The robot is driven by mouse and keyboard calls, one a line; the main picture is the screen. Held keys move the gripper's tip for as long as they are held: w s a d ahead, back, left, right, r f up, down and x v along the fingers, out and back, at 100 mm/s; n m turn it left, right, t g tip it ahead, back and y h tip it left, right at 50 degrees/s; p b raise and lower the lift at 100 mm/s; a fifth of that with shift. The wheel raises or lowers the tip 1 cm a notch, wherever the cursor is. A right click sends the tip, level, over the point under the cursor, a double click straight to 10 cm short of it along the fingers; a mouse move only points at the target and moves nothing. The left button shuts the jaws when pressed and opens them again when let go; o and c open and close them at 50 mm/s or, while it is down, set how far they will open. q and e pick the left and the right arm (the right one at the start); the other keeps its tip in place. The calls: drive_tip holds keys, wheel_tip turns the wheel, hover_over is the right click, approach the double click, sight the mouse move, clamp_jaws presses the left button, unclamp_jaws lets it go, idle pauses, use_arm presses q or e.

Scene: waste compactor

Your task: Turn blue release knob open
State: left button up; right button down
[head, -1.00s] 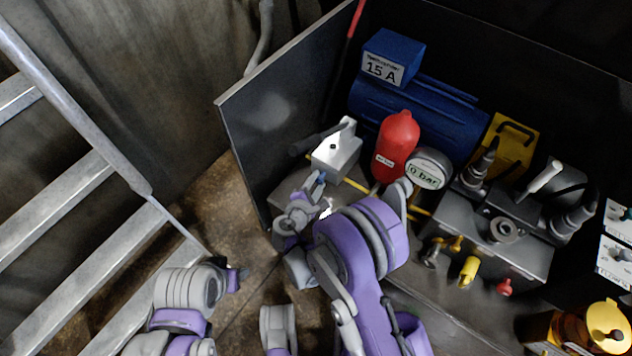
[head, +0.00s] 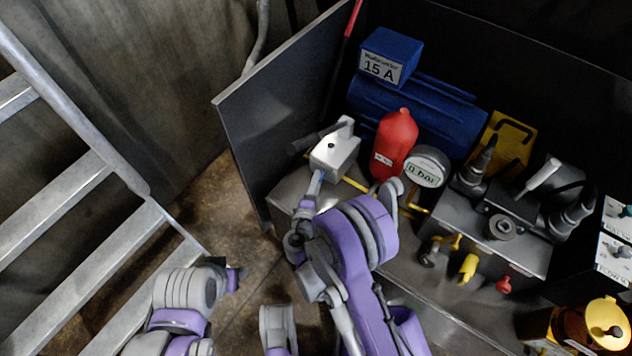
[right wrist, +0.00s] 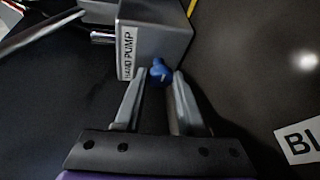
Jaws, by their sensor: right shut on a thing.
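The blue release knob (right wrist: 160,71) is small and sits at the lower edge of the grey hand pump block (right wrist: 160,38), which carries a "HAND PUMP" label. My right gripper (right wrist: 159,75) is shut on the knob, with one fingertip on each side of it. In the head view my right gripper (head: 317,183) reaches up to the front of the hand pump (head: 334,155); the knob is not discernible there. My left gripper (head: 238,278) is at the lower left, away from the pump; its jaws are too small to judge.
A red cylinder (head: 395,143) and a gauge reading 0 bar (head: 427,167) stand right of the pump. Behind is a blue motor (head: 430,110). A dark panel (head: 280,120) stands to the left, and a metal ladder (head: 95,190) is farther left.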

drive_tip(key=shift+d, duration=0.1)
drive_tip(key=c, duration=0.5)
unclamp_jaws()
